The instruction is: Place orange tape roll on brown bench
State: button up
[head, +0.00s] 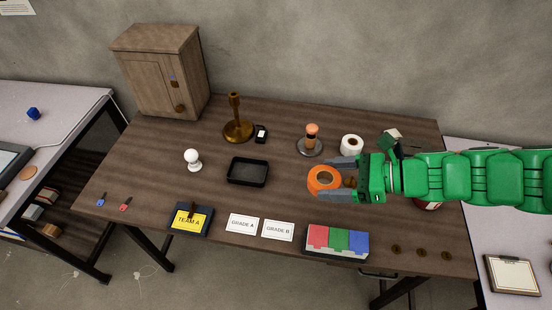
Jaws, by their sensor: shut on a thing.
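The orange tape roll (316,186) is a thick ring with its hole facing up, in the right half of the head view. My gripper (338,179) reaches in from the right, its grey fingers on either side of the roll, shut on it. Whether the roll touches the surface below or hangs just above it is hard to tell. The brown bench (215,208) is a dark wooden table across the middle of the view. My green arm hides part of its right end.
A white roll (352,145), a stand with an orange top (311,138) and a black tray (248,172) are near the gripper. A block of coloured pieces (337,241) and cards (242,223) lie along the front. A wooden cabinet (160,75) stands at the back left.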

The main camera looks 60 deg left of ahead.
notch_tip(320, 180, down, 7)
jog(key=shift+w+a+f, duration=1.3)
jog(key=shift+a+f, duration=0.35)
jog(key=shift+a, duration=0.25)
jog(key=shift+w+a+f, duration=1.3)
jog(key=shift+a+f, duration=0.35)
jog(key=shift+a, duration=0.25)
jog(key=shift+w+a+f, duration=1.3)
jog(key=shift+a+f, duration=0.35)
jog(key=shift+a, duration=0.25)
jog(key=shift+f, duration=1.55)
jog(key=shift+f, duration=0.1)
jog(key=o, duration=1)
jog(key=shift+o, duration=0.2)
